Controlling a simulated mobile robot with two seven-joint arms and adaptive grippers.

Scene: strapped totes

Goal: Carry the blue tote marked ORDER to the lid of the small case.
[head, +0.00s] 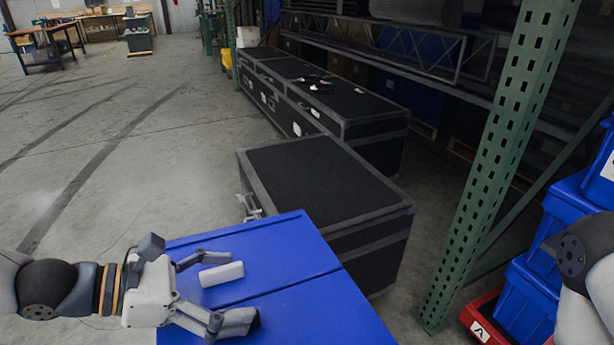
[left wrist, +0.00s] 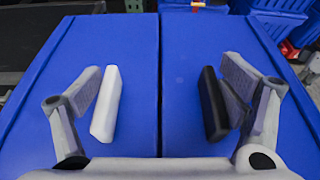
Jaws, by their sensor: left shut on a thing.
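The large blue tote (head: 310,300) is in the lower middle of the head view, with two lid halves meeting at a seam. It fills the left wrist view (left wrist: 110,55). No ORDER mark shows. My left gripper (head: 230,295) is over its lid, fingers spread on both sides of the seam, shut on the tote; the gripped part is not clear. The small black case (head: 320,180) with grey edges stands just beyond the tote, its lid bare. The tote hides its near left corner. Of my right arm only a link shows at the right edge; its gripper is out of view.
A green perforated rack post (head: 495,165) stands right of the small case. Longer black cases (head: 320,95) stand behind it, with small dark items on top. Blue totes (head: 540,290) are stacked at the right on a red base (head: 485,318). The floor at left is open.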

